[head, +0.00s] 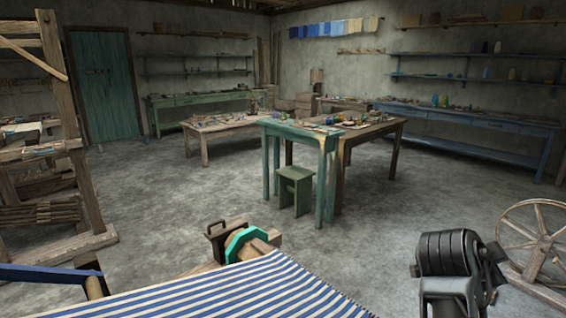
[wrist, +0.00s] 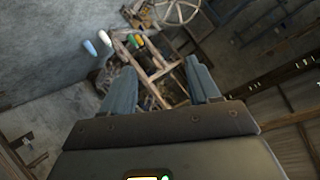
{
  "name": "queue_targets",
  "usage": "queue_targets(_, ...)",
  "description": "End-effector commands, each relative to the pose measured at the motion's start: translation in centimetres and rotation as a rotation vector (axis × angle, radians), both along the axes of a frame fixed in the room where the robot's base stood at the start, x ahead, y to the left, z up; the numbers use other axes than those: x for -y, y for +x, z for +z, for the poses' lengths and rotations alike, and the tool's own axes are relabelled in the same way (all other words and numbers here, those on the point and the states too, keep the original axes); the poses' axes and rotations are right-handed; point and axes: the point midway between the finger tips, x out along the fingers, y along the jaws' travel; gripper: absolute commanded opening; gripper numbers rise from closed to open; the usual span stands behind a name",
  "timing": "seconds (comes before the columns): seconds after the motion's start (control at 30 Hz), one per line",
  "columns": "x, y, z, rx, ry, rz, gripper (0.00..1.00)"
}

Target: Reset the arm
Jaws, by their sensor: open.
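My gripper (wrist: 163,82) shows in the wrist view with its two blue-grey fingers well apart. Nothing is between the fingertips, and behind them lies a tilted, distant view of the room. A black and grey part of my arm shows at the lower right of the head view; I cannot make out the fingers there. The blue and white striped cloth (head: 230,293) of the loom lies at the bottom of the head view, with a teal wheel (head: 243,244) at its far edge.
A green table (head: 300,132) with a green stool (head: 295,190) stands mid-room. A wooden spinning wheel (head: 541,240) is at the far right, close to my arm. A wooden frame (head: 72,130) stands at left. Grey floor (head: 150,195) is clear between.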

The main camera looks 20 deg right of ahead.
Motion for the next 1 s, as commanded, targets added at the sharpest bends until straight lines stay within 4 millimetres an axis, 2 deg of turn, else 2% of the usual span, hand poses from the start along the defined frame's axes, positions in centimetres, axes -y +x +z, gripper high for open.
queue_targets(0.03,0.8,-0.2,0.4,-0.027,-0.062,0.058,0.61)
queue_targets(0.2,1.4,0.3,1.4,-0.116,-0.24,0.272,0.61)
queue_targets(0.47,-0.4,0.1,0.7,-0.264,-0.466,0.601,0.61)
queue_targets(0.77,-5.5,-2.8,-3.0,-0.406,-0.641,0.97,0.61)
queue_targets(1.0,-11.1,-7.5,-6.5,-0.456,-0.711,1.241,0.61)
